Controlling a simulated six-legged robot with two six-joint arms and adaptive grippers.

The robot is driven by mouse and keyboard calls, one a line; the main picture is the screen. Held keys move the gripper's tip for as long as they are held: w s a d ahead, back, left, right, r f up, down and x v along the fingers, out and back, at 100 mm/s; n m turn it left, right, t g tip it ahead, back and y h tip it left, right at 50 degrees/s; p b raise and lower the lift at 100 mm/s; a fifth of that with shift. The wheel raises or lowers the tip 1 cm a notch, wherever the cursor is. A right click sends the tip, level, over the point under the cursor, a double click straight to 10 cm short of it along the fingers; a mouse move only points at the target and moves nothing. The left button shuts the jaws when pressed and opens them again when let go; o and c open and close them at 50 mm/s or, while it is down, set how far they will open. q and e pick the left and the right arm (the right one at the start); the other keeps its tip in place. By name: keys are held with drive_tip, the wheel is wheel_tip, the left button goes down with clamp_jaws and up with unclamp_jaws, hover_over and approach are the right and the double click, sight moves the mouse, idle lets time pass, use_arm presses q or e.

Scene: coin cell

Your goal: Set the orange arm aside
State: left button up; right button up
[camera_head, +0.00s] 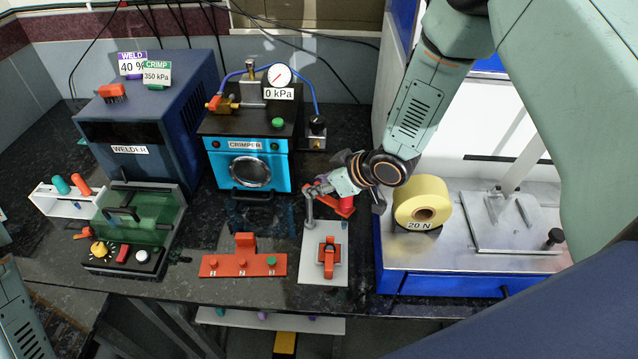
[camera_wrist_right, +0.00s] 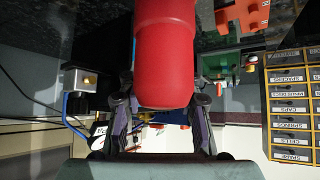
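A thick red-orange cylinder (camera_wrist_right: 165,55) fills the middle of the right wrist view, with its rounded end between the two fingers of my right gripper (camera_wrist_right: 165,100). The fingers seem to touch it on both sides. In the head view my right gripper (camera_head: 335,187) reaches down behind a small grey plate (camera_head: 313,272). A grey post (camera_head: 308,212) stands on this plate, and an orange clamp-like piece (camera_head: 328,257) sits on its front. A red part (camera_head: 345,207) shows just below the gripper; the wrist partly hides it. My left gripper is out of view.
A yellow roll (camera_head: 422,203) marked 20 N stands right of my wrist on a metal-topped blue base (camera_head: 440,282). The blue crimper (camera_head: 247,168) is left, behind a red block (camera_head: 243,262). The welder (camera_head: 150,125) and a white rack (camera_head: 62,204) with coloured handles are farther left.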

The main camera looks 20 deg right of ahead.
drive_tip(key=shift+w, duration=0.1)
drive_tip(key=shift+r, duration=0.2)
wheel_tip(320, 180, up, 10)
drive_tip(key=shift+f, duration=0.25)
idle(0.3)
